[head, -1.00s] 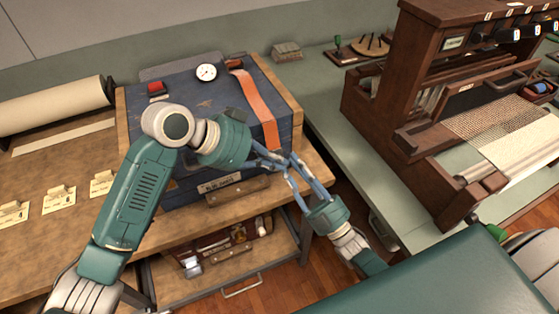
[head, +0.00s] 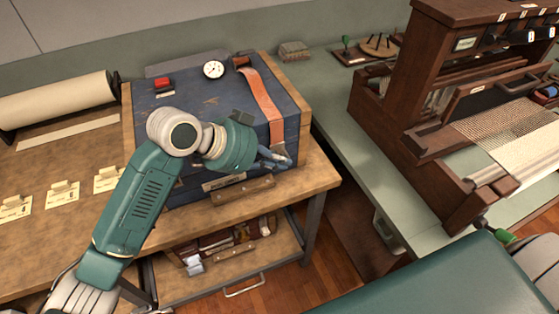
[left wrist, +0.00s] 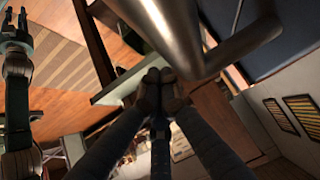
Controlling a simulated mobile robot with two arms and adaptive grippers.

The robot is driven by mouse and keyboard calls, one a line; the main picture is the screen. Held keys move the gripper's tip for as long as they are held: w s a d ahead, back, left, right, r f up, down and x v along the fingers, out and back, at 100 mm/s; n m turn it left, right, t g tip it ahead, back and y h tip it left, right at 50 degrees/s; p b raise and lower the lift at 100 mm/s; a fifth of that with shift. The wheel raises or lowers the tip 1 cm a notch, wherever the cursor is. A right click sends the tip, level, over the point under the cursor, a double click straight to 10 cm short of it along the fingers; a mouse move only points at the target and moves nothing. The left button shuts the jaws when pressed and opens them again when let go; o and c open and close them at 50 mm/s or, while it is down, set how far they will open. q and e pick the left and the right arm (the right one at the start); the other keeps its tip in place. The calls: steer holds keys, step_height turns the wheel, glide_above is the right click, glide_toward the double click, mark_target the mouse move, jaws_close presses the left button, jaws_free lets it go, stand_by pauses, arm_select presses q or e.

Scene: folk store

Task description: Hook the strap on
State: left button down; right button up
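The orange strap (head: 262,105) lies over the lid of the blue case (head: 205,103) and hangs over its front edge. Its lower end meets the fingers of my left gripper (head: 284,163) in the head view. In the left wrist view the two dark finger pads of my left gripper (left wrist: 159,88) are together; I cannot tell whether the strap end is between them. A thick bent metal bar (left wrist: 175,35) passes close to the lens there. My right gripper (left wrist: 15,22) shows at the left wrist view's edge, empty, with its fingertips apart. The catch for the strap is not clearly visible.
The case stands on a wooden bench (head: 70,165) with cards and a paper roll (head: 58,97) at left. An open drawer (head: 240,262) with several items is below. A loom (head: 400,110) stands on the green counter at right. A round gauge (head: 213,69) sits on the lid.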

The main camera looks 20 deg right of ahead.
mark_target(280, 146)
arm_select(q)
steer(key=shift+f, duration=0.1)
arm_select(e)
steer(key=shift+s+a+f, duration=0.15)
steer(key=shift+s+a, duration=0.1)
steer(key=shift+a, duration=0.05)
arm_select(q)
steer(key=shift+t, duration=0.3)
arm_select(e)
steer(key=shift+s+a+f, duration=0.1)
steer(key=shift+a+f, duration=0.05)
arm_select(q)
steer(key=shift+w+f+m+b, duration=0.1)
steer(key=shift+f+m+b, duration=0.05)
steer(key=shift+m+b, duration=0.2)
arm_select(e)
steer(key=shift+f, duration=0.15)
arm_select(q)
steer(key=shift+w+f+t+b, duration=0.1)
steer(key=shift+f+t+b, duration=0.05)
steer(key=shift+t+b, duration=0.3)
arm_select(e)
steer(key=shift+s+f, duration=0.1)
steer(key=shift+f, duration=0.2)
